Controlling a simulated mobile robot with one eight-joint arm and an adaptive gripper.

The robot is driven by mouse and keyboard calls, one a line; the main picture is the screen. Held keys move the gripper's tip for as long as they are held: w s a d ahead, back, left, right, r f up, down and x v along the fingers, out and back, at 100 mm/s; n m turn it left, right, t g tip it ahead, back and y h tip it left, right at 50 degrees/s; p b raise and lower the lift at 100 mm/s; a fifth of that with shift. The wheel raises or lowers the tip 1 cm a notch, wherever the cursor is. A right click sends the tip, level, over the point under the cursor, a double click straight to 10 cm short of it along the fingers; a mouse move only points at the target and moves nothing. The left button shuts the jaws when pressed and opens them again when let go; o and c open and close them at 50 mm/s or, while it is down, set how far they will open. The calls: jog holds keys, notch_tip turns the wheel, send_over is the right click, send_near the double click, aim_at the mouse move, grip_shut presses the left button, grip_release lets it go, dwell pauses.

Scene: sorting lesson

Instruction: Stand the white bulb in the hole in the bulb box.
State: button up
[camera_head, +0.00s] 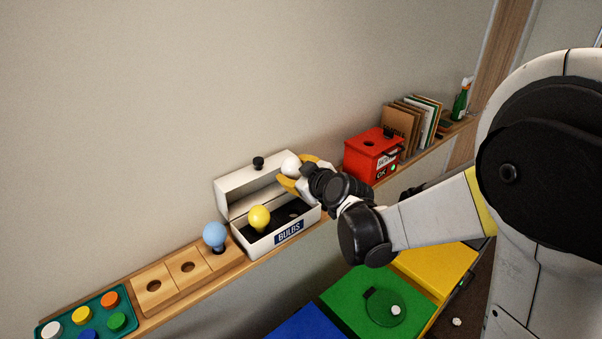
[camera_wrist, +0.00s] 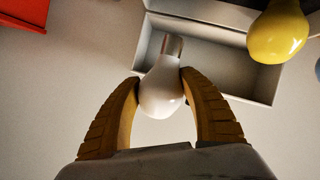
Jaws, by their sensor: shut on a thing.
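The white bulb (camera_wrist: 161,92) is between the two yellow fingers of my gripper (camera_wrist: 160,88), which is shut on it. In the wrist view its metal base points toward the box. In the head view the white bulb (camera_head: 290,165) shows at my gripper (camera_head: 292,178), above the right part of the bulb box. The white bulb box (camera_head: 262,246) has its lid open against the wall and a "BULBS" label on its front. A yellow bulb (camera_head: 259,217) stands in its left part. A hole (camera_head: 293,214) seems to show in its dark inside on the right.
A blue bulb (camera_head: 215,235) stands on the wooden block (camera_head: 156,288) left of the box; two holes there are empty. A red box (camera_head: 372,160) stands right of the box on the shelf. A teal tray (camera_head: 70,332) with coloured pegs lies at far left.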

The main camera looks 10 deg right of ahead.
jog(key=shift+s+d+f+b, duration=0.1)
jog(key=shift+s+f+b, duration=0.1)
jog(key=shift+f+b, duration=1.25)
jog(key=shift+f, duration=0.6)
notch_tip(320, 180, down, 3)
jog(key=b, duration=0.3)
jog(key=shift+f+b, duration=1.5)
dwell(1.7)
dwell(0.8)
jog(key=o, duration=0.5)
jog(key=o, duration=0.6)
jog(key=shift+c, duration=0.2)
